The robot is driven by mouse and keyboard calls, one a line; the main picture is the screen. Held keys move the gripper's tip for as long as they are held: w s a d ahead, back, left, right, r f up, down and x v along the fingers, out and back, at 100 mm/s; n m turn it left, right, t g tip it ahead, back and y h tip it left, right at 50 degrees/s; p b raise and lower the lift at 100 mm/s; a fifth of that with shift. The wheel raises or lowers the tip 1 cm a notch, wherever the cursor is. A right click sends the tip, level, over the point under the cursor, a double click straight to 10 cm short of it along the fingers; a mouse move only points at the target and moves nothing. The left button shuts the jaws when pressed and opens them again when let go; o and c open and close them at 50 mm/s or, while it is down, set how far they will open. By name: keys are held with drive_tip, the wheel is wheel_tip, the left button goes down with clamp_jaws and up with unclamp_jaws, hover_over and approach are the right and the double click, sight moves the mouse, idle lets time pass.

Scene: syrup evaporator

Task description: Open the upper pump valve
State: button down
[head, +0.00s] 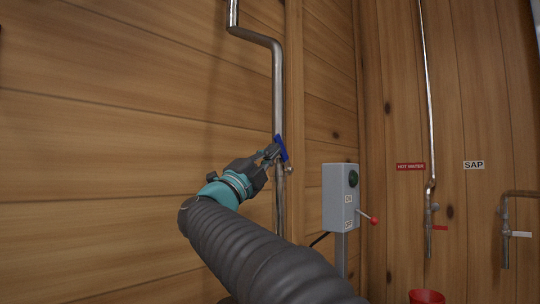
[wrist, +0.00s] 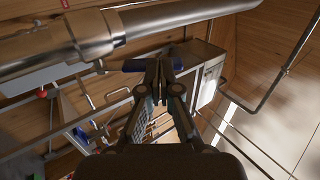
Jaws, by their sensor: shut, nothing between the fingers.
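A blue valve handle (head: 282,148) sits on the steel vertical pipe (head: 278,92) by the wooden wall. It lies tilted a little from the pipe's line. In the wrist view the blue handle (wrist: 135,66) runs roughly along the large pipe (wrist: 150,22), and the fingertips cover its middle. My gripper (head: 271,152) is shut and empty, with its tips right at the handle from the left. In the wrist view my gripper (wrist: 158,70) points at the handle; I cannot tell whether it touches. A small metal fitting (head: 289,170) shows just below the handle.
A grey control box (head: 341,198) with a green button and a red-tipped lever (head: 373,220) stands close to the right. Farther right are thin pipes with HOT WATER (head: 410,166) and SAP (head: 474,165) signs. A red bucket (head: 426,296) is at the bottom.

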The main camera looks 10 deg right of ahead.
sight(278, 141)
drive_tip(key=shift+d+r, duration=0.1)
drive_tip(key=shift+r, duration=0.15)
drive_tip(key=shift+r+x, duration=0.25)
drive_tip(key=shift+x, duration=1.35)
drive_tip(key=shift+s, duration=0.1)
drive_tip(key=s+a+f+b, duration=0.1)
drive_tip(key=s+a+b, duration=0.1)
drive_tip(key=s+a, duration=0.6)
drive_tip(key=a, duration=0.3)
drive_tip(key=shift+a, duration=0.3)
drive_tip(key=shift+s, duration=0.2)
